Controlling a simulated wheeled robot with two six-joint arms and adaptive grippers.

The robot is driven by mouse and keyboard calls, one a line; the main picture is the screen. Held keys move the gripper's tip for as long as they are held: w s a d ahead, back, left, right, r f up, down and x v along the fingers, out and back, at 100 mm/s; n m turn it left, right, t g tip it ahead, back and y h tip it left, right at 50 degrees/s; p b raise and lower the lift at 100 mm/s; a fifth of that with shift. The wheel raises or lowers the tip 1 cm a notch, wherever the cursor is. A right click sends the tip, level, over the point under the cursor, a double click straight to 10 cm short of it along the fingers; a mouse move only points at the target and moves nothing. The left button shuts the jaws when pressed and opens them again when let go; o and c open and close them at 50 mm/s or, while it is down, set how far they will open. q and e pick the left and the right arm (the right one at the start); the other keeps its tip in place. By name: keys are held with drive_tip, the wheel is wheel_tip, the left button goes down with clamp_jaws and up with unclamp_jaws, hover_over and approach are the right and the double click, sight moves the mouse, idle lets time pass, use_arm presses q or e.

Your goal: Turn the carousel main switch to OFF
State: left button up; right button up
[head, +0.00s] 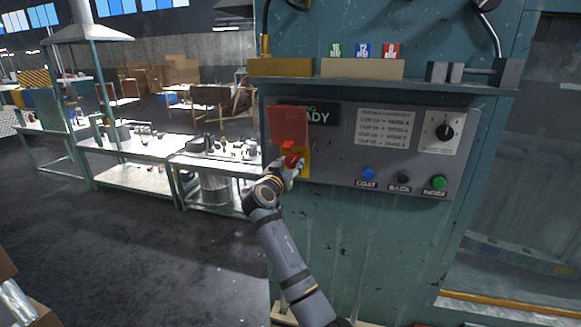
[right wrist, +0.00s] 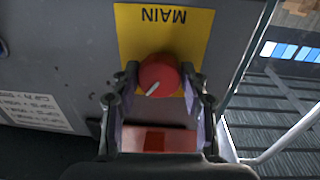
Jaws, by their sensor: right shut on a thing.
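The main switch is a red round knob (right wrist: 159,73) on a yellow plate (right wrist: 185,22) marked MAIN, which appears upside down in the right wrist view. A white pointer line on the knob slants to the lower left there. My right gripper (right wrist: 160,82) is shut on the knob, with one finger on each side. In the head view my right gripper (head: 291,162) is at the left end of the grey control panel (head: 335,168), partly hiding the knob and yellow plate (head: 305,164). A red flap (head: 289,124) stands raised just above the switch. My left gripper is out of view.
The panel also carries a black rotary knob (head: 445,132), a blue button (head: 368,173), a black button (head: 404,179) and a green button (head: 438,182). A dark display (head: 318,117) is partly behind the flap. Workbenches (head: 130,150) stand at the left; the floor before them is clear.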

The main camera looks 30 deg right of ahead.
drive_tip(key=n, duration=0.3)
drive_tip(key=shift+n+b, duration=0.3)
drive_tip(key=shift+n, duration=0.1)
drive_tip(key=n, duration=0.3)
drive_tip(key=shift+n, duration=0.3)
drive_tip(key=n+p, duration=0.2)
drive_tip(key=n, duration=0.2)
drive_tip(key=shift+s+r+n+t, duration=0.1)
drive_tip(key=shift+n+t, duration=0.3)
drive_tip(key=shift+d+n+p, duration=0.1)
drive_tip(key=shift+n+p, duration=1.1)
drive_tip(key=shift+n, duration=0.8)
drive_tip(key=shift+n+y, duration=0.3)
drive_tip(key=o, duration=1.1)
drive_tip(key=shift+o, duration=0.2)
